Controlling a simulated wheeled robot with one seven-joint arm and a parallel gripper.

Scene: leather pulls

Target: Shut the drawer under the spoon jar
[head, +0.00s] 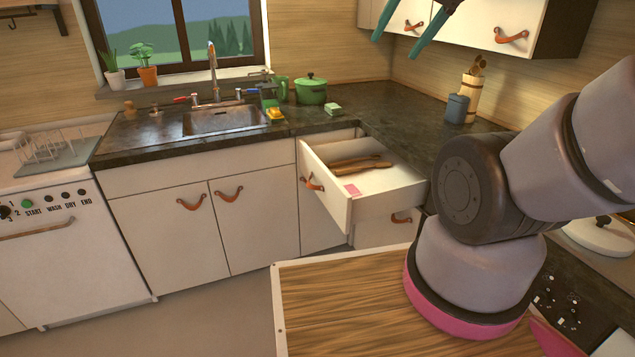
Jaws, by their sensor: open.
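The open drawer (325,190) is white with a brown leather pull (312,182) on its front. It sticks out to the left from under the right-hand dark counter, near the corner. Long brown wooden pieces (360,163) and a small pink item (352,190) lie inside it. The spoon jar (471,98), a pale wooden holder with spoons, stands on the counter above and to the right. My gripper (394,48) shows two teal fingers at the top edge, spread apart and empty. It is high above the drawer and apart from it; its upper part is out of frame.
My grey arm covers the right side and hides part of the right counter. A wooden-topped surface (330,300) lies in front. A grey canister (457,108) stands beside the jar, and a green pot (311,92) stands near the corner. White upper cupboards (480,30) hang at upper right.

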